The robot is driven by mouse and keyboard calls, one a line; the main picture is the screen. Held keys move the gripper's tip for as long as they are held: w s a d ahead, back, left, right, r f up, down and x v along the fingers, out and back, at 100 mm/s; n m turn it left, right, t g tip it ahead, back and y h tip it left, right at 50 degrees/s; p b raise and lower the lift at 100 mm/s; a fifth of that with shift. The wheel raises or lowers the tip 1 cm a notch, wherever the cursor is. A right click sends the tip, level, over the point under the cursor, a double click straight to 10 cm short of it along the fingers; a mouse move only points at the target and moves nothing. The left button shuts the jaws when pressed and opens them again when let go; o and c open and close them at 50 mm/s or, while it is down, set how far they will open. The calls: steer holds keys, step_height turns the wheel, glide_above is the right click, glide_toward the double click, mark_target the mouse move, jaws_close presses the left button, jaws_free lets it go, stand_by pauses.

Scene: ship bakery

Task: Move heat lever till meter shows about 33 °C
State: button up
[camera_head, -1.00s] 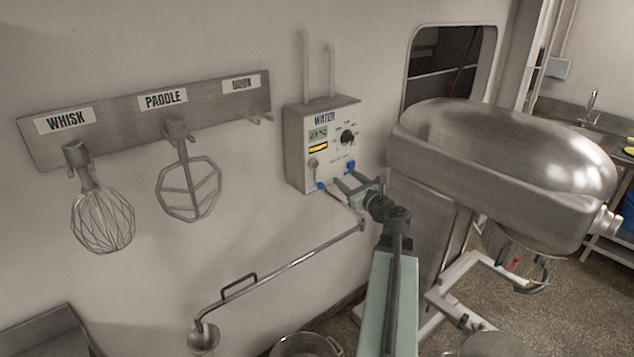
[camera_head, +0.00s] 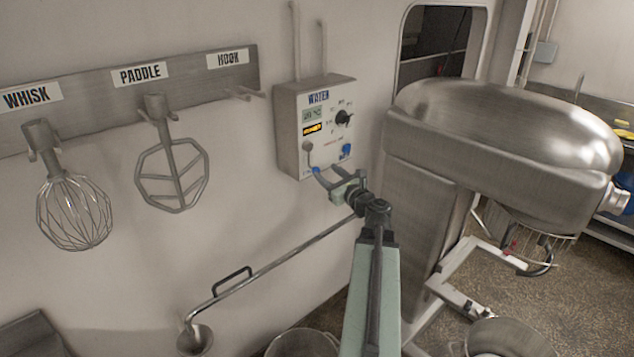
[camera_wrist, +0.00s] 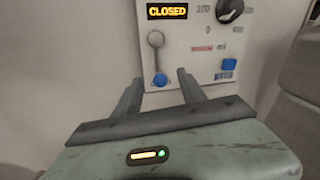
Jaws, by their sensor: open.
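My gripper (camera_wrist: 160,76) is open in front of the box. The blue end appears between its two fingertips; whether they touch it I cannot tell. In the head view my gripper (camera_head: 330,174) is at the box's lower edge and partly covers that area.
A yellow "CLOSED" sign (camera_wrist: 167,11), a black dial (camera_wrist: 230,10) and a blue button (camera_wrist: 229,65) are also on the box. The steel mixer (camera_head: 500,130) stands close on the right. A whisk (camera_head: 73,212) and paddle (camera_head: 171,175) hang left. A long pipe (camera_head: 275,266) runs below.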

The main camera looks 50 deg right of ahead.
step_height(320, 180, down, 3)
steer(key=shift+r+b, duration=0.15)
steer(key=shift+b, duration=0.55)
steer(key=x, duration=0.8)
steer(key=shift+s, duration=0.1)
jaws_close()
stand_by(0.5)
